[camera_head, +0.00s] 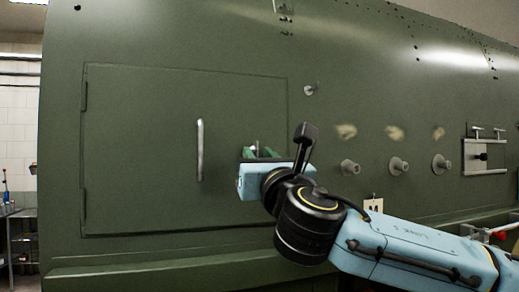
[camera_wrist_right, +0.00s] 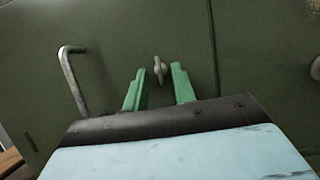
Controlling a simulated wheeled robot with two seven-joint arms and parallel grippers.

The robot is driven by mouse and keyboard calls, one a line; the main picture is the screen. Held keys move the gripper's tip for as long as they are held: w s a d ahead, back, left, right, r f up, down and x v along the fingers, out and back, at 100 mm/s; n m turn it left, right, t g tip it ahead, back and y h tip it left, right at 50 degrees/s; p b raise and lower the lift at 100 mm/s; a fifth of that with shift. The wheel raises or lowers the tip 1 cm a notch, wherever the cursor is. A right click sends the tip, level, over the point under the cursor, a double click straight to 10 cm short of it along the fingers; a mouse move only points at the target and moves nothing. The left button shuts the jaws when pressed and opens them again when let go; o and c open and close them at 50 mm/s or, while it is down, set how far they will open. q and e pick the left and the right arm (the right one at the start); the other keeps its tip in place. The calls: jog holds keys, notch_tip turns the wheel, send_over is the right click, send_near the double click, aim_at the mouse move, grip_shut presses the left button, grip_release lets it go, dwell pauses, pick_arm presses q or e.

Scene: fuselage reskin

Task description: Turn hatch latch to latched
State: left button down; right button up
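The hatch (camera_head: 140,150) is a closed rectangular panel in the green fuselage, with a vertical bar handle (camera_head: 200,150) on its right part. The handle also shows at the left in the right wrist view (camera_wrist_right: 74,80). The hatch latch (camera_wrist_right: 159,68) is a small grey knob near the hatch's right edge, seen beyond and between my fingertips. My right gripper (camera_wrist_right: 155,85) is open, its two green fingers (camera_head: 262,152) pointing at the latch with a gap on each side. Contact does not show. My left gripper is not in view.
Several round grey studs (camera_head: 397,166) stick out of the fuselage to the right of the hatch, with worn patches above them. A metal bracket (camera_head: 484,156) sits further right. A shelf (camera_head: 20,235) stands at the far left.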

jog(key=shift+w, duration=0.1)
jog(key=shift+c, duration=0.3)
grip_shut()
